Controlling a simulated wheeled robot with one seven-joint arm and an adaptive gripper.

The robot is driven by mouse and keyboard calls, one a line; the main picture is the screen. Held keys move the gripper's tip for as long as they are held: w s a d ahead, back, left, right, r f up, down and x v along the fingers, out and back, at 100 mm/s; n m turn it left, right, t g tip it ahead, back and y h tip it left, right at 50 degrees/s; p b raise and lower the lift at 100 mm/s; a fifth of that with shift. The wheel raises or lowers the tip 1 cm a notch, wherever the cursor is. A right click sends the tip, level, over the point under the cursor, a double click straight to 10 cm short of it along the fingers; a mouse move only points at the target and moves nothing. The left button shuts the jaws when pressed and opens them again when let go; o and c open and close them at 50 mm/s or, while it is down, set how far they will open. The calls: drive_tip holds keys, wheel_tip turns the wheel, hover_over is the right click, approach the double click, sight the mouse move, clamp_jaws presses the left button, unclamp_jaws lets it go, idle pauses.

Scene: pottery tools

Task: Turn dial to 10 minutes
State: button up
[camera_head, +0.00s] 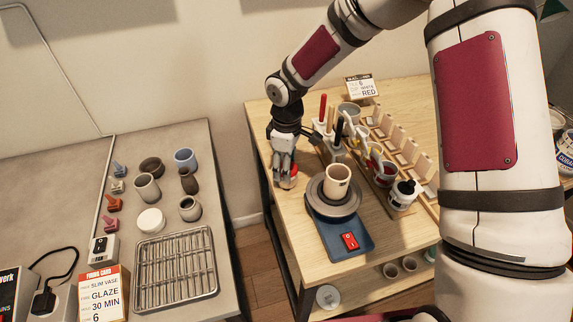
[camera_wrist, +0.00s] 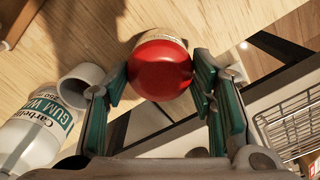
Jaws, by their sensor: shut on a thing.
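A round, glossy red dial (camera_wrist: 160,70) on a pale base sits on the wooden table in the wrist view. In the head view only a small red part of the dial (camera_head: 294,170) shows beside my fingers, near the table's left edge. My gripper (camera_head: 285,179) points down over it. In the wrist view, my gripper (camera_wrist: 161,80) has a teal-padded finger on each side of the dial and is shut on it. Minute marks and any pointer are not visible, so the setting cannot be read.
A pottery wheel (camera_head: 334,205) bearing a cream cup (camera_head: 337,182) stands close to the right of my gripper. Brush holders and a wooden rack stand behind. A grey table with a wire rack (camera_head: 176,268) stands left, across a gap.

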drive_tip(key=m, duration=0.6)
drive_tip(key=shift+m+b, duration=0.3)
drive_tip(key=shift+b, duration=0.05)
idle(0.4)
drive_tip(key=o, duration=1.1)
drive_tip(key=shift+o, duration=0.2)
wheel_tip(320, 180, up, 12)
